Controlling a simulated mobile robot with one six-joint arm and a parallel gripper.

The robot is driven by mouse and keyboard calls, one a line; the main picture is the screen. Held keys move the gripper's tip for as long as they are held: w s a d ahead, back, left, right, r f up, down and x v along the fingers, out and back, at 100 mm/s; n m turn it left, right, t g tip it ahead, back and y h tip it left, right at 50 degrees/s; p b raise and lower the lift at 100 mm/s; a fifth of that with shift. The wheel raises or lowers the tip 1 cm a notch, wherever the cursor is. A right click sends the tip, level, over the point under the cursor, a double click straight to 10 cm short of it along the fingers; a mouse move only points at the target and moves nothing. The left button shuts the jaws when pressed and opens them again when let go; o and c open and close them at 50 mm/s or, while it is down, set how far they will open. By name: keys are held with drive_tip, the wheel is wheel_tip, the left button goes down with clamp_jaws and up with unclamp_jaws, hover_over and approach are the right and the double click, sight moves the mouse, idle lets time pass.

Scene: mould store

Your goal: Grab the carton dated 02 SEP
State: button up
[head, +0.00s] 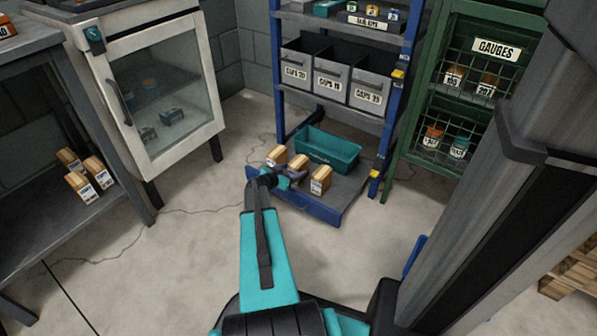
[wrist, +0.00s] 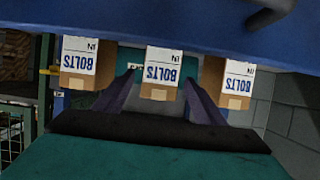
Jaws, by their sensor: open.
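Three tan cartons with white labels stand in a row on the pulled-out bottom shelf (head: 343,190) of the blue rack: a left one (head: 277,156), a middle one (head: 298,167) and a right one (head: 320,181). The wrist view is upside down and shows three cartons (wrist: 84,65) (wrist: 161,73) (wrist: 232,82) with BOLTS on their labels. Their dates cannot be read, so I cannot tell which is 02 SEP. My gripper (head: 290,175) is open at the row's front. In the wrist view its fingers (wrist: 160,88) point towards the middle carton, with no visible grip on it.
A teal bin (head: 328,152) stands behind the cartons on the shelf. The blue front edge (head: 308,206) runs below them. More cartons (head: 88,174) stand on a shelf at left. A glass-door cabinet (head: 160,95) and green gauge cage (head: 470,90) flank the rack. Floor in front is clear.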

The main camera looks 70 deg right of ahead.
drive_tip(key=shift+b+x, duration=1)
drive_tip(key=shift+x, duration=1.65)
drive_tip(key=c, duration=1.4)
drive_tip(key=shift+o, duration=0.2)
drive_tip(key=shift+r, duration=0.2)
wheel_tip(320, 180, up, 10)
drive_tip(key=p, duration=0.3)
drive_tip(key=shift+f, duration=0.15)
